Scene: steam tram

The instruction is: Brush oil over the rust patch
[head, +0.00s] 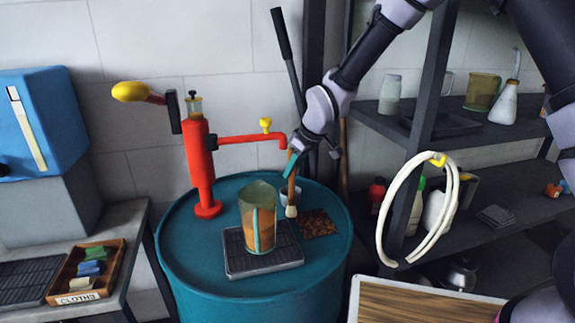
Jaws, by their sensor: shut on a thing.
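My gripper (294,165) is above the back of the teal drum top, shut on a brush (291,192) with a wooden handle and pale bristles. The brush hangs roughly upright, bristles down, close to the left edge of the brown, speckled rust patch (319,223). I cannot tell whether the bristles touch the drum. A clear jug (250,212) with orange-brown oil in it stands on a dark slotted tray (235,268), left of the brush.
A red hand pump (200,165) rises from the left of the teal drum (205,295), its spout reaching toward my gripper. Dark shelves (460,150) and a white hose (388,230) are at the right. A cloths tray (110,275) sits at the left.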

